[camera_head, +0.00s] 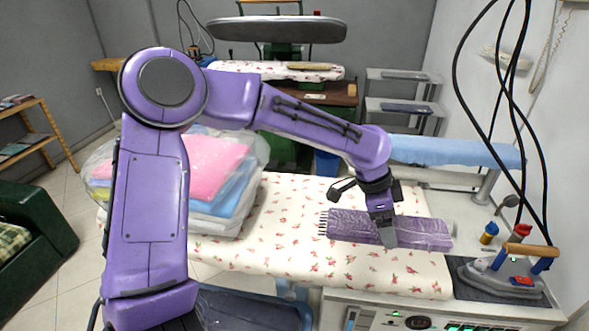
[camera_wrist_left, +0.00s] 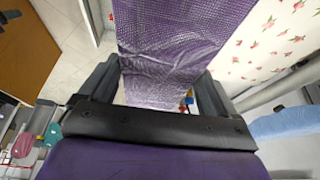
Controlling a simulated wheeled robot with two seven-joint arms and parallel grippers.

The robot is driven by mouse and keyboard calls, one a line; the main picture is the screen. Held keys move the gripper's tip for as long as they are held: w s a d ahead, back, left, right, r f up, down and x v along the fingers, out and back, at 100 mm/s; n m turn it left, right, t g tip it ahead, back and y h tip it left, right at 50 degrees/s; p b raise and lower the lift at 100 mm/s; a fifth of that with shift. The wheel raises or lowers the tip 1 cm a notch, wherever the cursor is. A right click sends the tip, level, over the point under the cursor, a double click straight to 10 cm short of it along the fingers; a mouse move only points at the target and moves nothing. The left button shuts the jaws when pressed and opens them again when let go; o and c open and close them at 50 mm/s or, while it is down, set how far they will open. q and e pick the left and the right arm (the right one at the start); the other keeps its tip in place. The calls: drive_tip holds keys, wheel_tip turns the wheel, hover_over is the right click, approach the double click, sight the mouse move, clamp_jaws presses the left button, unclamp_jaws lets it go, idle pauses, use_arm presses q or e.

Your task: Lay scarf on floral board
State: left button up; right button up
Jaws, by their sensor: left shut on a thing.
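The purple scarf (camera_head: 425,234) is a folded, textured strip with a fringe at its left end, stretched left to right over the right part of the floral board (camera_head: 285,235). My left gripper (camera_head: 390,240) is shut on the scarf near its middle, reaching down from above. I cannot tell whether the scarf touches the board. In the left wrist view the scarf (camera_wrist_left: 180,40) passes between the fingers of my left gripper (camera_wrist_left: 158,85), with the floral board (camera_wrist_left: 290,35) to its right. My right gripper is not in view.
Bagged folded clothes (camera_head: 215,165) stand on the board's left part. An iron (camera_head: 510,272) rests on a dark pad at the right, with hanging cables above it. Small colored bottles (camera_head: 489,233) stand near it. A blue ironing board (camera_head: 455,152) is behind. The board's middle is clear.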

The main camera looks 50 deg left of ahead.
use_arm(q)
drive_tip(key=shift+w, duration=0.25)
drive_tip(key=shift+w+a, duration=0.1)
drive_tip(key=shift+a, duration=0.3)
drive_tip(key=w+a+f+p, duration=0.2)
drive_tip(key=w+a+f, duration=0.2)
drive_tip(key=w+a+f+p, duration=0.2)
drive_tip(key=w+a+f, duration=0.2)
drive_tip(key=a+f, duration=0.1)
drive_tip(key=shift+w+a+f+p, duration=0.1)
drive_tip(key=shift+w+f+p, duration=0.15)
drive_tip(key=shift+w+p, duration=0.15)
wheel_tip(320, 180, down, 3)
drive_tip(key=shift+w+f+p, duration=0.1)
drive_tip(key=shift+p, duration=0.85)
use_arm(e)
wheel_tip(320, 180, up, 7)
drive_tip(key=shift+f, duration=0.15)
use_arm(q)
drive_tip(key=shift+f, duration=0.1)
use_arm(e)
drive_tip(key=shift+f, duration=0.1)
